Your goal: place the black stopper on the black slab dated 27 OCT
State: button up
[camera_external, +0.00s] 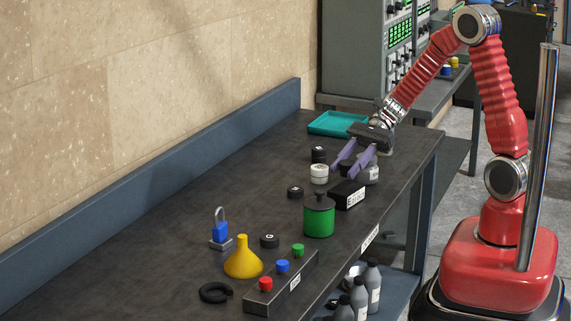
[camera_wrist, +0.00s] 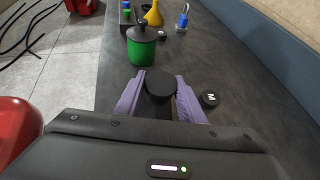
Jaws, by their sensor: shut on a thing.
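My gripper (camera_external: 355,168) has purple fingers, closed around the black stopper (camera_wrist: 161,83), which shows between the fingertips (camera_wrist: 160,95) in the wrist view. In the external view the stopper is mostly hidden by the fingers. A black slab (camera_external: 350,196) with a white label lies on the bench just in front of and below the fingertips. The label's date is too small to read. The gap between stopper and slab cannot be judged. In the wrist view the slab is not clearly distinguishable from the dark area below the stopper.
A green pot (camera_external: 319,222) with a black lid stands near the slab. A teal tray (camera_external: 338,123) lies at the back. The bench's left side is clear.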

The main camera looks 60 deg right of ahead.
jog(key=shift+f, duration=1.65)
jog(key=o, duration=1)
jog(key=shift+o, duration=0.2)
jog(key=v, duration=1.2)
